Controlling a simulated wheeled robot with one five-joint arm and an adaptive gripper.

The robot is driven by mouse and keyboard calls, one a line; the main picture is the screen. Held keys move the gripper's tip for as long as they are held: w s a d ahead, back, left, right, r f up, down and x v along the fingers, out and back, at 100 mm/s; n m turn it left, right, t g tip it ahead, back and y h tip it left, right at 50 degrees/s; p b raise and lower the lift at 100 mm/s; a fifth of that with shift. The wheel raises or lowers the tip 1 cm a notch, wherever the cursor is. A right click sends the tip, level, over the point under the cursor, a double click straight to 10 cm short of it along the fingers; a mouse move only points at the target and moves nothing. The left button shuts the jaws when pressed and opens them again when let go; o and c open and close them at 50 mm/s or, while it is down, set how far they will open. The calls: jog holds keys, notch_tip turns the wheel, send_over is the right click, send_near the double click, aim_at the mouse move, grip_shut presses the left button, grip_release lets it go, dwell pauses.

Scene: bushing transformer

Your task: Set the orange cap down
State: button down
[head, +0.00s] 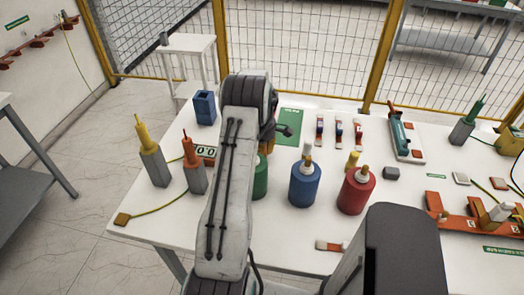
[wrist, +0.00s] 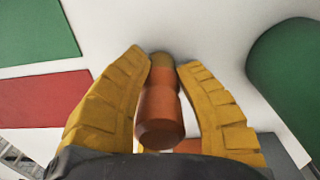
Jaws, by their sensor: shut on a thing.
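The orange cap (wrist: 160,112) is between the two yellow fingers of my gripper (wrist: 168,66) in the wrist view. The fingers are shut on its sides, and its far end is a duller brown. White table surface shows beyond it; I cannot tell whether the cap touches the table. In the head view my arm hides the cap and most of my gripper, just behind the green cylinder (head: 261,176). That cylinder also shows at the right of the wrist view (wrist: 290,75), apart from the fingers.
A blue cylinder (head: 304,186) and a red cylinder (head: 356,191) stand right of my arm. A green mat (head: 289,128) lies behind it, with a red patch (wrist: 42,98) in the wrist view. Orange (head: 195,172) and yellow (head: 152,162) pointed tools stand at the left.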

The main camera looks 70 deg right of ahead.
jog(key=shift+f, duration=0.15)
jog(key=c, duration=1)
grip_release()
jog(key=shift+o, duration=0.2)
notch_tip(320, 180, up, 3)
jog(key=shift+d+f+b, duration=0.1)
jog(key=shift+f+b, duration=0.05)
jog(key=shift+b, duration=0.9)
jog(key=shift+s+r+b, duration=0.1)
jog(key=shift+r+b, duration=2.35)
jog(key=shift+r, duration=2.4)
